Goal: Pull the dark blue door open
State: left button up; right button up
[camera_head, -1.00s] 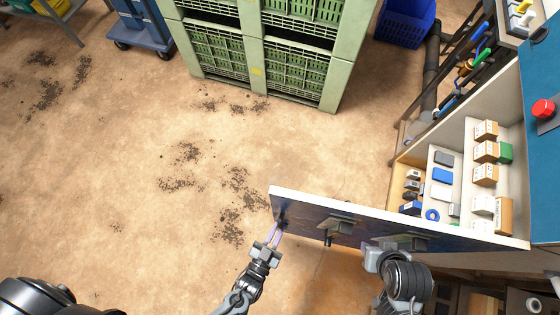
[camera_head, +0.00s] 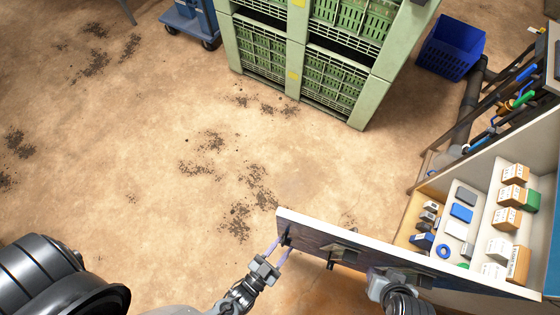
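The dark blue door (camera_head: 318,243) stands swung out from the cabinet at the lower right, seen steeply from above with its pale top edge uppermost. The cabinet's inside is in view. My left gripper (camera_head: 280,246) is at the door's free end. Its two purplish fingers are apart, with their tips by a small dark part there; whether they grip it is unclear. My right gripper (camera_head: 384,284) is close to the door's near face, further toward the hinge side. Its fingers are hidden or too unclear to read.
The cabinet shelves hold small boxes (camera_head: 507,219) and a blue item (camera_head: 461,212). Green crates (camera_head: 300,50) stand at the back, with a blue crate (camera_head: 452,47) to their right. A blue cart (camera_head: 188,22) is at the top left. The floor left of the door is clear.

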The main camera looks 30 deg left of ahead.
pick_arm(q)
jog(key=shift+a, duration=0.15)
jog(key=s+a, duration=0.2)
jog(key=s, duration=0.8)
jog(key=shift+s+b, duration=0.3)
jog(key=shift+b, duration=0.1)
